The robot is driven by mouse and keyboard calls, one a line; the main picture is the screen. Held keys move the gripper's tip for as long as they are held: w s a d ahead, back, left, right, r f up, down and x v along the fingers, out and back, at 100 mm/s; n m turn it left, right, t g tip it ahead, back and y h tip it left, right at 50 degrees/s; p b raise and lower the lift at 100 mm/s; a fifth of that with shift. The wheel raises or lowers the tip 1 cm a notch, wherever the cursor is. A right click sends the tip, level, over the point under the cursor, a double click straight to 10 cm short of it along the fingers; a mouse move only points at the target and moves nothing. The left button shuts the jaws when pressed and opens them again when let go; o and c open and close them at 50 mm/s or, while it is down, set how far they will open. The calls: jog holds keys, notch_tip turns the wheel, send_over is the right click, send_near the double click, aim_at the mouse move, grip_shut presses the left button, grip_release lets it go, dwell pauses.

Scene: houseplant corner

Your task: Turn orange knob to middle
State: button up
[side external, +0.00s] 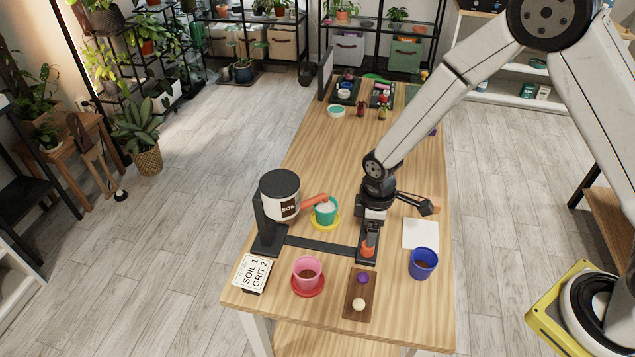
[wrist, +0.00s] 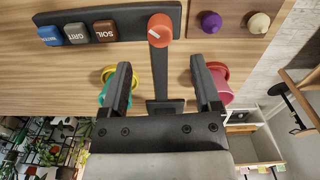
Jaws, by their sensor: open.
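The orange knob (side external: 368,251) sits on the right end of the black base of the soil dispenser (side external: 281,195). In the wrist view the knob (wrist: 160,30) is beyond my fingertips, centred between them, with a short white mark toward its left side. The black panel (wrist: 120,14) beside it carries tiles reading SOIL (wrist: 104,31), GRIT (wrist: 76,33) and a blue one (wrist: 50,35) whose text is hard to read. My gripper (wrist: 161,72) is open and empty; in the side view it (side external: 370,236) points down close over the knob, which it partly hides.
A green cup (side external: 325,213) on a yellow saucer stands behind the base. A pink cup (side external: 307,270) on a red saucer, a card reading SOIL 1 GRIT 2 (side external: 252,273) and a brown board (side external: 360,290) with two small knobs are in front. A blue cup (side external: 423,263) stands right.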

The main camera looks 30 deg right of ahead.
jog(key=shift+f, duration=3.4)
grip_shut()
